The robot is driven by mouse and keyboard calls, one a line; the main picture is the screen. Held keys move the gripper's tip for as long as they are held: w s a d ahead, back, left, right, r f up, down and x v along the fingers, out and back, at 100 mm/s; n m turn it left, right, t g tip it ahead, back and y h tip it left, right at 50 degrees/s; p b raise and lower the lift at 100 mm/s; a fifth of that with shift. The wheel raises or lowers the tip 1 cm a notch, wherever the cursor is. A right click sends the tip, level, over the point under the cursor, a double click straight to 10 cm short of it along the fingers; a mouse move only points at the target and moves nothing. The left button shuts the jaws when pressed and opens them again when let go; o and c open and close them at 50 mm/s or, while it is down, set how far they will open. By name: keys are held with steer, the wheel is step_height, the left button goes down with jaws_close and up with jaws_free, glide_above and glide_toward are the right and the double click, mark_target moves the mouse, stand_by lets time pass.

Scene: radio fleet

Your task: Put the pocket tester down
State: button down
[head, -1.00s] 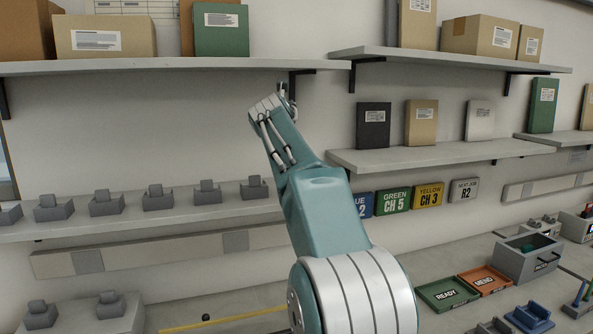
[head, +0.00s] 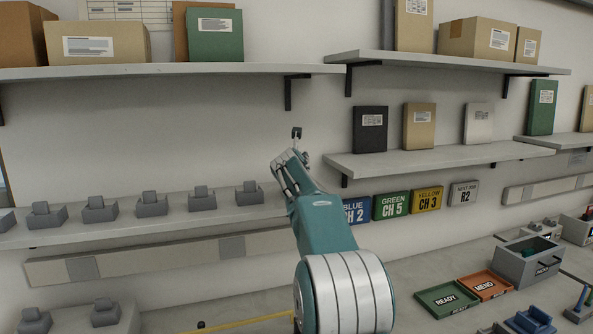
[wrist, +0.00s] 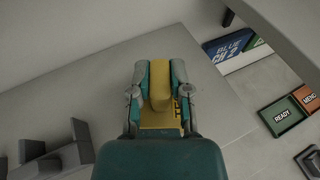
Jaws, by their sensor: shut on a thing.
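The pocket tester (wrist: 160,88) is a yellow block with dark lettering partly visible on its lower right. In the wrist view my gripper (wrist: 159,80) is shut on it, with one grey finger on each side. A plain grey surface lies behind the tester; I cannot tell whether the tester touches it. The green READY tray (head: 447,300) and the orange MEND tray (head: 485,285) lie on the bench at the right, and both also show at the wrist view's right edge.
A row of grey chargers (head: 151,205) stands on the left shelf (head: 235,212). Shelves with boxes hang above (head: 170,70) and right (head: 440,158). Coloured channel signs (head: 391,205) line the wall. A grey bin (head: 527,262) stands behind the trays. Bare shelf lies right of the chargers.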

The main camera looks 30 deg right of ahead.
steer(key=c, duration=0.6)
jaws_free()
steer(key=shift+a, duration=0.35)
steer(key=shift+r, duration=0.1)
steer(key=shift+s+a+r, duration=0.1)
steer(key=shift+s, duration=0.25)
steer(key=v, duration=1.1)
